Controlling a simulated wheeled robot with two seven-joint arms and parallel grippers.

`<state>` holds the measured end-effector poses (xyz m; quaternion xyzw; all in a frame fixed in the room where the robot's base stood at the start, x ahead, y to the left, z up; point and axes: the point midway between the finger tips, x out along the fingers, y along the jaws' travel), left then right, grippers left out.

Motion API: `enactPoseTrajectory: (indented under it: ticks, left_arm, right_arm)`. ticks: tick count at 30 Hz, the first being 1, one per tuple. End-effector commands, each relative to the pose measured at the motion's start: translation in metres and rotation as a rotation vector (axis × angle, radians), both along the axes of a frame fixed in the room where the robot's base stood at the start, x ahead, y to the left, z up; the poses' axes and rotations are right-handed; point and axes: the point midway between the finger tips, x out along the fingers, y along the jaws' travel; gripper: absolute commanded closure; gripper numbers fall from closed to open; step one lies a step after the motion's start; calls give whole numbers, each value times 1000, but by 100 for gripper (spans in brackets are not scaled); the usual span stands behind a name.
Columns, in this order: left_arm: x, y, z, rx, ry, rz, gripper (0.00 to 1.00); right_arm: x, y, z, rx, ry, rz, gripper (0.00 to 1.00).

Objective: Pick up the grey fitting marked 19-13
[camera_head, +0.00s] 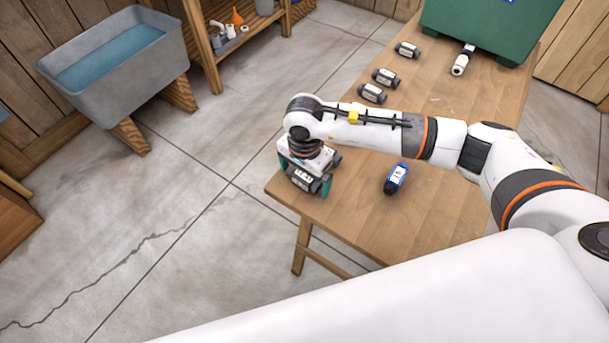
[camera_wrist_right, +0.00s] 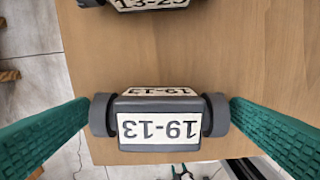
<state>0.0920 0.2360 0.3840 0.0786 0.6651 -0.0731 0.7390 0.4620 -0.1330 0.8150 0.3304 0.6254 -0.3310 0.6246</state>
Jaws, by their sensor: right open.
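The grey fitting marked 19-13 (camera_wrist_right: 160,125) lies on the wooden table near its edge, dark grey with white labels and a round collar at each end. In the head view it shows below my right gripper (camera_head: 305,178), at the table's left corner. My right gripper is open. In the right wrist view its two green fingers (camera_wrist_right: 160,117) stand on either side of the fitting, close to the end collars. I cannot tell whether they touch it.
Another labelled grey fitting (camera_wrist_right: 155,4) lies close by, partly cut off. More dark fittings (camera_head: 371,93) lie farther back on the table (camera_head: 430,210). A blue fitting (camera_head: 396,177), a white one (camera_head: 462,60) and a green bin (camera_head: 490,30) are also there.

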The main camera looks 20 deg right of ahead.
Motion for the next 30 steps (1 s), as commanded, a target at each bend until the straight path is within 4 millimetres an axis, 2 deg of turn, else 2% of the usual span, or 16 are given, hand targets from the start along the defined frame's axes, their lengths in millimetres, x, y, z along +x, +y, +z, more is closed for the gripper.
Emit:
enactPoseTrajectory:
  ticks: [5, 14, 23, 26, 30]
  left_arm:
    - [-4, 0, -1, 0, 6, 0, 48]
    - [-9, 0, -1, 1, 14, -1, 48]
    - [-10, 0, -2, 0, 15, -1, 48]
    - [-10, 0, -5, 0, 15, -1, 48]
    - [-10, -1, -10, -1, 16, -1, 48]
  right_arm:
    - [0, 0, -1, 1, -1, 1, 0]
    - [0, 0, 0, 1, -1, 0, 45]
    - [1, 0, 6, 1, -4, 1, 45]
    - [2, 0, 20, 1, -5, 2, 45]
    - [2, 0, 49, 2, -8, 3, 45]
